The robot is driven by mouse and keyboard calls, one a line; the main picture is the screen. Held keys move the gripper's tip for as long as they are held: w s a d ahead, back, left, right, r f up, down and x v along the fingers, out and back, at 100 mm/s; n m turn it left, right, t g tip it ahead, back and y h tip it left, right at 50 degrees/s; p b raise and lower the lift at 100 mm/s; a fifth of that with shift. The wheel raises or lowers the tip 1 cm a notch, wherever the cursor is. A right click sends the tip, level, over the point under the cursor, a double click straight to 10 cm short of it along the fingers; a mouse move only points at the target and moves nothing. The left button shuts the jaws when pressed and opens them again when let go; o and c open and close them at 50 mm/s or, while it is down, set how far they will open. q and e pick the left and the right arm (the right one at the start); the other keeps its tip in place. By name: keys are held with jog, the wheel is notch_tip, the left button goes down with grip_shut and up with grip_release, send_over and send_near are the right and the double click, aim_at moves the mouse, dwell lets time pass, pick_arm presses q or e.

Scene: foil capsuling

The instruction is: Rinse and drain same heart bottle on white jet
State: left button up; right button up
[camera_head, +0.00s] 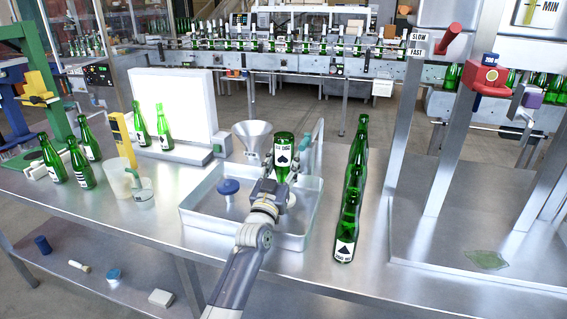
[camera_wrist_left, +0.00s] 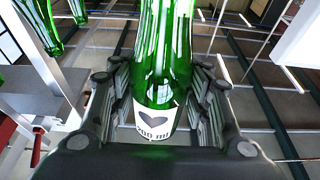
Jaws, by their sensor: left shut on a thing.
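My left gripper (camera_head: 275,182) is shut on a green bottle (camera_head: 285,151), holding it upside down over the right part of a grey basin (camera_head: 205,221). The bottle's base points up, and its white label's dark heart reads inverted in the head view. In the left wrist view the same bottle (camera_wrist_left: 160,70) sits between both fingers, with a heart and "200 ml" on its label. Its mouth is hidden behind the gripper, so I cannot tell whether it meets a jet. My right gripper is out of view.
A funnel (camera_head: 252,134) and a pale curved pipe (camera_head: 319,140) stand behind the basin. A row of green bottles (camera_head: 346,228) stands close on its right. More bottles (camera_head: 80,166), a clear jug (camera_head: 118,180) and a white light panel (camera_head: 174,100) are left. Bare table lies in front.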

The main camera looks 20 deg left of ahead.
aim_at(279, 143)
pick_arm(q)
jog(key=shift+r+p, duration=1.45)
jog(key=shift+r, duration=0.1)
dwell(3.0)
jog(key=shift+r, duration=0.15)
jog(key=s+r+p, duration=0.4)
jog(key=p, duration=0.3)
jog(key=shift+s+r, duration=0.1)
jog(key=shift+r, duration=0.1)
jog(key=shift+s+a+r+p, duration=0.1)
jog(key=shift+s+r+p, duration=0.75)
jog(key=shift+p, duration=0.4)
jog(key=shift+f, duration=0.2)
